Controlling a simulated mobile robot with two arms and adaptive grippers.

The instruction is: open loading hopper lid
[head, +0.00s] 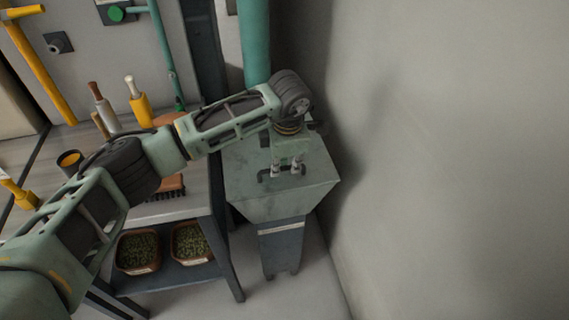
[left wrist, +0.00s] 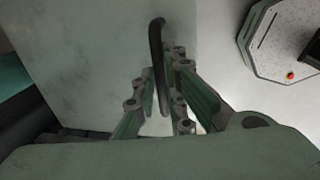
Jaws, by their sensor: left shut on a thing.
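The loading hopper (head: 272,207) stands against the right wall, with a grey-green tapered body. Its lid (head: 243,160) lies over the top, and I see no gap at its front edge. A dark bar handle (head: 262,178) sits near the front of the lid. My left gripper (head: 287,172) reaches down over the lid and is shut on the handle. In the left wrist view, the handle (left wrist: 156,42) runs between the fingers (left wrist: 160,98), with the pale lid (left wrist: 85,65) behind it. The lid's rear edge is partly hidden by my arm. My right gripper is not in view.
A green pipe (head: 254,45) rises behind the hopper. The wall (head: 430,150) is close on the right.

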